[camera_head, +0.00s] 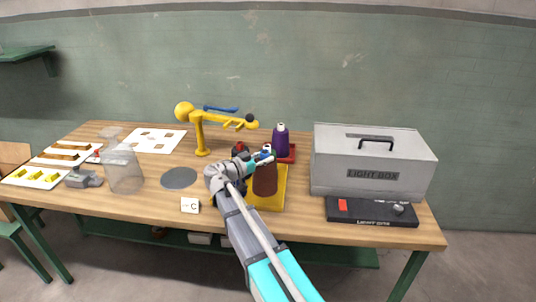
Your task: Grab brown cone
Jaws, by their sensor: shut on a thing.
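The brown cone (265,182) stands upright over the yellow base (272,201), right of the table's middle. My gripper (262,158) is at the cone's upper part and is shut on it, with the arm reaching in from the lower right. The gripper hides the cone's top, and I cannot tell whether the cone's foot touches the yellow base. A purple cone (281,140) with a pale tip stands on a red base (287,155) just behind and to the right.
A yellow lamp-like stand (198,135) is behind, left of my gripper. A clear container (123,172), a grey disc (179,178) and a "C" card (190,205) lie to the left.

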